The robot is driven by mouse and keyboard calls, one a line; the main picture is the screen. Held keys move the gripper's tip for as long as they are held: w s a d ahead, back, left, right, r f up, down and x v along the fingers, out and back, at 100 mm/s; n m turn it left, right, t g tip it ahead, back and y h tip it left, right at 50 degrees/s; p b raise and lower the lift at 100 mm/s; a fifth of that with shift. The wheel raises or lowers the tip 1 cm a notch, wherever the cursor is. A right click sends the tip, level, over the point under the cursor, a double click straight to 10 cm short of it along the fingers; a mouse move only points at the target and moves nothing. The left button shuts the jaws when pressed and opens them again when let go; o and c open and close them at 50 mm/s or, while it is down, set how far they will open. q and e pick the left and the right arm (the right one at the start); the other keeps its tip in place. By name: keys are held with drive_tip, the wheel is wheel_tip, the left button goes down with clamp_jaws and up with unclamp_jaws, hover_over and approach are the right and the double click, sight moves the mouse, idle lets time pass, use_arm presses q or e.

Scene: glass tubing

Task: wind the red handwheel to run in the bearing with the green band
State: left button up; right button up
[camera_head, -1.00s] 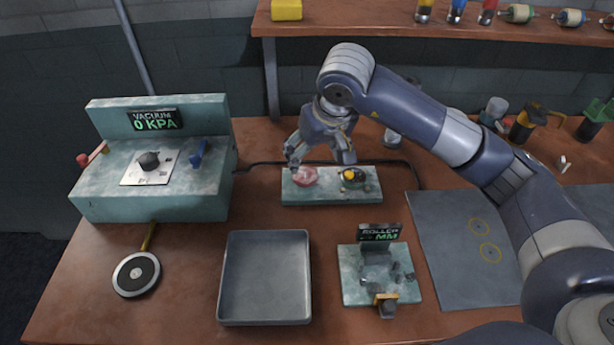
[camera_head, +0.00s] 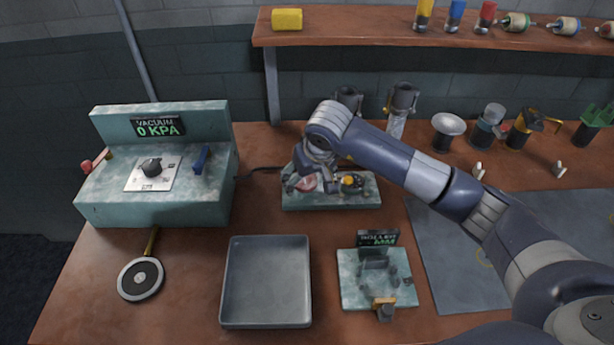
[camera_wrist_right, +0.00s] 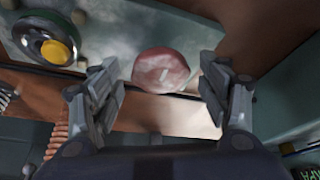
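A round pinkish-red disc (camera_head: 307,183), the only red wheel-like thing on the low teal block (camera_head: 330,198), is partly hidden by my right gripper (camera_head: 308,178). In the right wrist view the disc (camera_wrist_right: 162,71) shows between the two spread fingers of my right gripper (camera_wrist_right: 165,88), with gaps at both sides. The gripper is open and empty. A yellow knob in a dark ring (camera_head: 352,184) is beside the disc on the same block; the ring also shows in the wrist view (camera_wrist_right: 50,45). A rolled piece with a green band (camera_head: 516,22) lies on the back shelf. My left gripper is not in view.
A teal vacuum box (camera_head: 190,205) reading 0 KPA stands left. A grey tray (camera_head: 228,300) and a small roller gauge (camera_head: 350,292) are in front. A grey mat (camera_head: 440,270) lies right. Several cups and holders stand behind my right arm. A shelf (camera_head: 380,33) crosses the back.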

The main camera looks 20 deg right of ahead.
drive_tip(key=c, duration=0.8)
